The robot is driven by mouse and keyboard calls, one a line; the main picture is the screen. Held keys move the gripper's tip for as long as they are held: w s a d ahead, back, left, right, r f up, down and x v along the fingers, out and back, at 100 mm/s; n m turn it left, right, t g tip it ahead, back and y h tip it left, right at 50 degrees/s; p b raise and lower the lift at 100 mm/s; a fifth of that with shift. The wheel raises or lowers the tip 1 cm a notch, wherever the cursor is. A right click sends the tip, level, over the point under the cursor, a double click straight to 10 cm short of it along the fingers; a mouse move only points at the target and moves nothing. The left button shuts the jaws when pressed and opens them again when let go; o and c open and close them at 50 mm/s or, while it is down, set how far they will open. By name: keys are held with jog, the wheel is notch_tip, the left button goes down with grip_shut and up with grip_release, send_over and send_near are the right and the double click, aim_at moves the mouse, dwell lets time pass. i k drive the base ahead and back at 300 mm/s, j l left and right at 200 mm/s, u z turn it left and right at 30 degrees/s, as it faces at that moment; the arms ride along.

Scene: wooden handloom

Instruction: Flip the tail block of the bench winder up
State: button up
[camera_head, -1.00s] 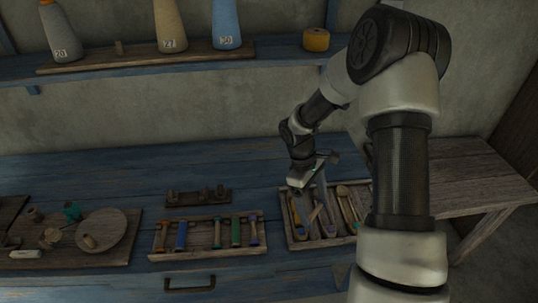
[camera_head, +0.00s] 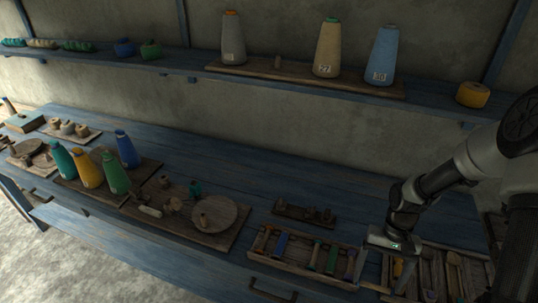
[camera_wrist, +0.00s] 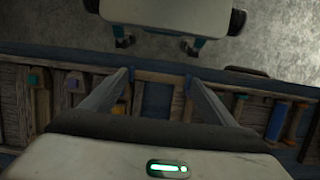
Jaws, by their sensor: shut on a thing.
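A low dark wooden stand with several small upright blocks (camera_head: 304,213) sits on the blue bench, behind the bobbin tray. It may be the bench winder, but I cannot tell for certain, nor which block is the tail block. My gripper (camera_head: 378,263) is to the right of the stand and nearer the front, apart from it, over the gap between the two trays. In the wrist view its fingers (camera_wrist: 160,78) point toward the trays. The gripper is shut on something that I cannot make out.
A bobbin tray (camera_head: 310,272) and a tool tray (camera_head: 440,262) lie near the front edge. A board with a round disc (camera_head: 214,216) lies to the left, with cones (camera_head: 87,170) beyond it. A shelf (camera_head: 300,92) with large cones runs above. Bench behind the stand is clear.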

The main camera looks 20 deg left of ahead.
aim_at(136, 191)
jog(key=k+j, duration=0.1)
jog(key=j, duration=1.3)
jog(key=k+j, duration=0.15)
jog(key=j, duration=0.6)
jog(key=k+j, duration=0.1)
jog(key=j, duration=1.3)
jog(key=i+j, duration=0.4)
